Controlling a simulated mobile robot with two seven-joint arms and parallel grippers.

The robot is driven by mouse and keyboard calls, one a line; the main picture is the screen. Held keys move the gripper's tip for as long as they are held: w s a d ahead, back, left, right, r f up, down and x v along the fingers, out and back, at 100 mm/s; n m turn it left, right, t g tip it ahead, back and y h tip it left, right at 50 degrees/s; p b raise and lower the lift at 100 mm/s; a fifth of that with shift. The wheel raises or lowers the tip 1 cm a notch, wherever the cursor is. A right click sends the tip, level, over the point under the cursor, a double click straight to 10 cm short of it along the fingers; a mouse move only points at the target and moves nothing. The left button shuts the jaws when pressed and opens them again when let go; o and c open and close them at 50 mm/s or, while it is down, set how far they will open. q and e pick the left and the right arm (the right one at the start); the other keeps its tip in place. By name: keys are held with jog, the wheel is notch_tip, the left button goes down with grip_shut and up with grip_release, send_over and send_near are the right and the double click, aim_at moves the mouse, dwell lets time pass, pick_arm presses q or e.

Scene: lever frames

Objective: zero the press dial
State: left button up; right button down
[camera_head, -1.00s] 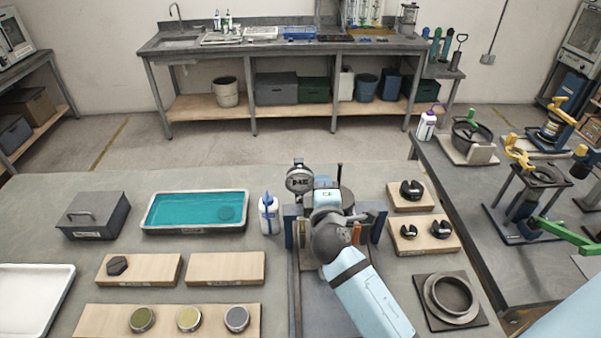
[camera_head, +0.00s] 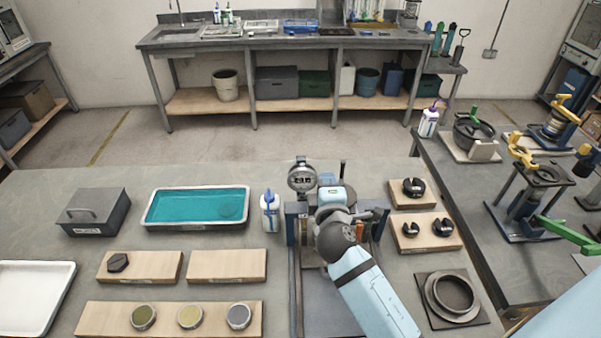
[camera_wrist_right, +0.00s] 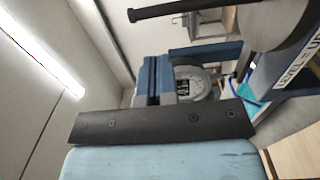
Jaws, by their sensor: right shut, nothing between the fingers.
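The press dial (camera_head: 302,177) is a round gauge with a metal rim and dark centre, facing me at the back left of the press. The press frame (camera_head: 374,214) is dark blue and grey, partly hidden by my right arm. My right gripper (camera_head: 330,193) is just right of and in front of the dial, over the press; its fingertips are hard to make out there. In the right wrist view its blue fingers (camera_wrist_right: 152,80) are together and empty. The dial (camera_wrist_right: 190,84) shows just beyond them, partly covered. Contact cannot be told. My left gripper is not in view.
A white bottle (camera_head: 270,212) stands close left of the press. Wooden blocks with black parts (camera_head: 425,232) and a ring on a dark plate (camera_head: 452,296) lie to the right. A teal-filled tray (camera_head: 196,207) and a grey lidded box (camera_head: 94,212) stand left.

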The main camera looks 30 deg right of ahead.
jog(key=v, duration=0.4)
jog(key=shift+s+a+f+b, duration=0.1)
jog(key=shift+s+f+b, duration=0.15)
jog(key=shift+s+b, duration=0.15)
